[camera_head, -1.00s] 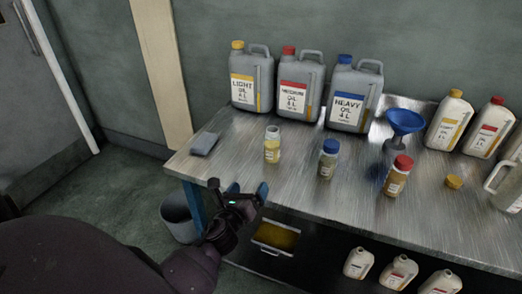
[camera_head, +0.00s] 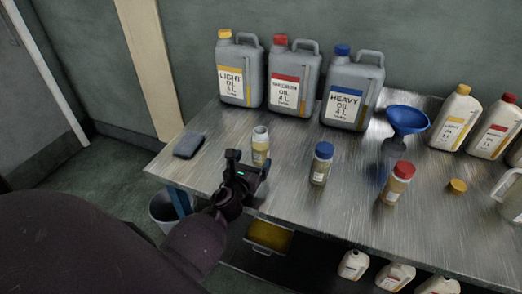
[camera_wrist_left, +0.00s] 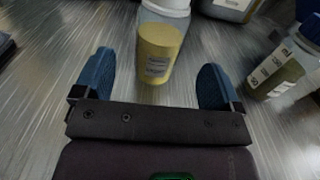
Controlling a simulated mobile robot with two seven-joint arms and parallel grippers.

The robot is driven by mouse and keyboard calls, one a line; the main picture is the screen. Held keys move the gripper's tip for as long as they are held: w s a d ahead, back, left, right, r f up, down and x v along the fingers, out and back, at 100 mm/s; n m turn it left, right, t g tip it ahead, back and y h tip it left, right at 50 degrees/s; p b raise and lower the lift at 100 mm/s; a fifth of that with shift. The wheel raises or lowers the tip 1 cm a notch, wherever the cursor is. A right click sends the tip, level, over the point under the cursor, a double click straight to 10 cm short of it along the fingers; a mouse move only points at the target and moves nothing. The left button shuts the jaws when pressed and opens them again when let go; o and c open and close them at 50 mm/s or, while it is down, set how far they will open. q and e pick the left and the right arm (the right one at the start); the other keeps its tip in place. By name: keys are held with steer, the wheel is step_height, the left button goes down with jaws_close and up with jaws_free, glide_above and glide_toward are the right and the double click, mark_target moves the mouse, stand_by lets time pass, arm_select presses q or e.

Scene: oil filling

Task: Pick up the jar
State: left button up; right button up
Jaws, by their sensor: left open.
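A small jar without a cap, holding yellow oil (camera_head: 261,143), stands upright on the metal bench. My left gripper (camera_head: 249,167) is at the bench's front edge, just in front of this jar, and partly covers its lower part in the head view. In the left wrist view the jar (camera_wrist_left: 157,50) stands ahead of and between the two blue fingertips (camera_wrist_left: 158,80), with clear gaps on both sides. The gripper is open and empty. Two more jars stand to the right: one with a blue cap (camera_head: 321,163) and one with a red cap (camera_head: 397,183).
Large grey oil canisters (camera_head: 352,92) line the back wall. A blue funnel (camera_head: 407,120), a loose yellow cap (camera_head: 457,186) and white bottles (camera_head: 453,119) are on the right. A grey cloth or sponge (camera_head: 189,145) lies left. A bin (camera_head: 165,208) stands on the floor.

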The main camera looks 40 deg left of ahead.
mark_target(257, 152)
arm_select(q)
steer(key=shift+x, duration=1.25)
steer(key=x, duration=0.3)
steer(key=shift+f, duration=0.3)
steer(key=shift+w+a, duration=0.2)
steer(key=shift+w, duration=0.5)
steer(key=c, duration=1.1)
steer(key=shift+r, duration=0.25)
